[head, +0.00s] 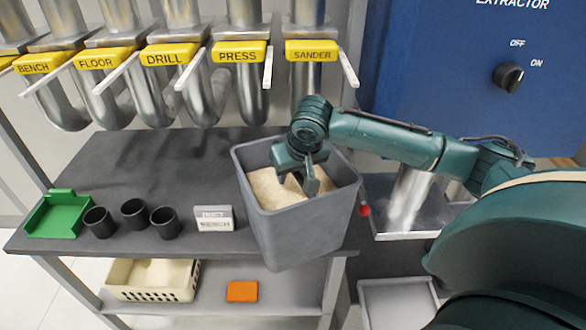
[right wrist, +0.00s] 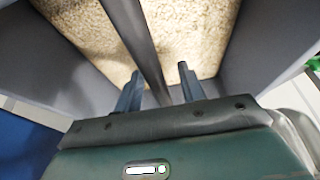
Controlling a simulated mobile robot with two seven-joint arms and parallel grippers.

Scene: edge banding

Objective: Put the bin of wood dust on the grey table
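The grey bin (head: 300,235), filled with pale wood dust (head: 272,188), is at the right end of the grey table (head: 150,165). Its lower edge reaches past the table's front edge; I cannot tell whether it rests or hovers. My right gripper (head: 313,183) reaches down into the bin's top. In the right wrist view, its fingers (right wrist: 162,85) straddle the bin's dark handle bar (right wrist: 138,40), with a visible gap beside the bar. Dust (right wrist: 85,25) shows below it. My left gripper is out of view.
Black cups (head: 134,214), a green tray (head: 60,215) and a small sign (head: 213,218) stand on the table's left part. A cream basket (head: 150,280) and an orange block (head: 242,291) are on the lower shelf. Pipes hang behind; the blue extractor (head: 450,60) is at right.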

